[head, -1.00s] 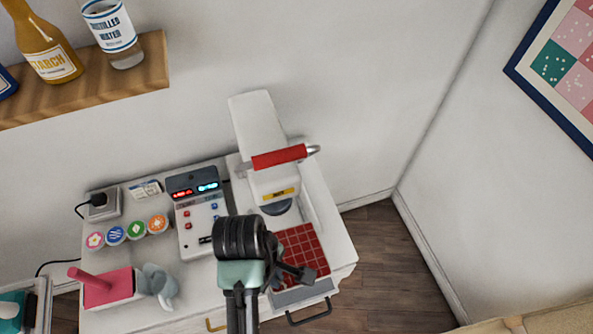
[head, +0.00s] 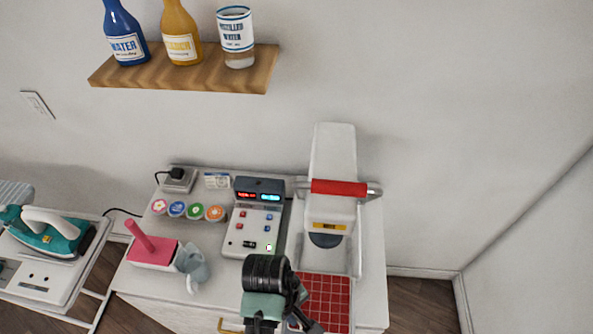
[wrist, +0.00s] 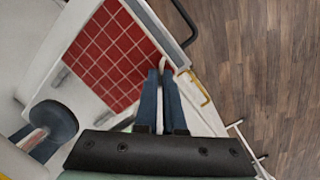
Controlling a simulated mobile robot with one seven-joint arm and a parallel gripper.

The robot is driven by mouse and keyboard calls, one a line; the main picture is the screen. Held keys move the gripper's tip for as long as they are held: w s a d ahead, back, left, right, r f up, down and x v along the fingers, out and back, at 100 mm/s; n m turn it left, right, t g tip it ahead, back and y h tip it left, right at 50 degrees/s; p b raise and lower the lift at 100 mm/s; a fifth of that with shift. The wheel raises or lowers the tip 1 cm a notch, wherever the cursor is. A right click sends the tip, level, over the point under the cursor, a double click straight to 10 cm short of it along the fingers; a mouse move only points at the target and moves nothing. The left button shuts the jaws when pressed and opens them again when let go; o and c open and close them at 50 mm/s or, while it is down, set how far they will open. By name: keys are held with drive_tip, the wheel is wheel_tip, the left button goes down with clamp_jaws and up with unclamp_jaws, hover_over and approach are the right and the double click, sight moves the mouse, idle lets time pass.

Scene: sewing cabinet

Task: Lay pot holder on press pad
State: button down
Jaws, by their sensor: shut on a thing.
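The pot holder is a red square with a pale grid (head: 326,294). It lies flat over the lower plate of the white heat press (head: 334,160), and also shows in the wrist view (wrist: 105,50). A grey strip, which looks like the press pad's edge (wrist: 156,29), shows beside it. My gripper (wrist: 161,76) is at the pot holder's corner, its blue fingers close together on a small white loop there. Whether the pot holder touches the pad everywhere is unclear. In the head view my arm hides its lower left part.
The press has a red handle bar (head: 339,188) and a raised head. Left of it on the cabinet are a control box (head: 254,222), several round coloured lids (head: 196,211), a pink block (head: 152,252) and a grey elephant figure (head: 192,265). A teal iron (head: 48,237) stands farther left.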

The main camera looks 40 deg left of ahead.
wheel_tip(320, 180, down, 4)
drive_tip(key=shift+f, duration=0.1)
drive_tip(key=c, duration=1)
unclamp_jaws()
drive_tip(key=r, duration=0.4)
drive_tip(key=a+r, duration=0.1)
drive_tip(key=r, duration=0.3)
drive_tip(key=s+r, duration=0.1)
drive_tip(key=r, duration=0.3)
drive_tip(key=shift+a, duration=0.3)
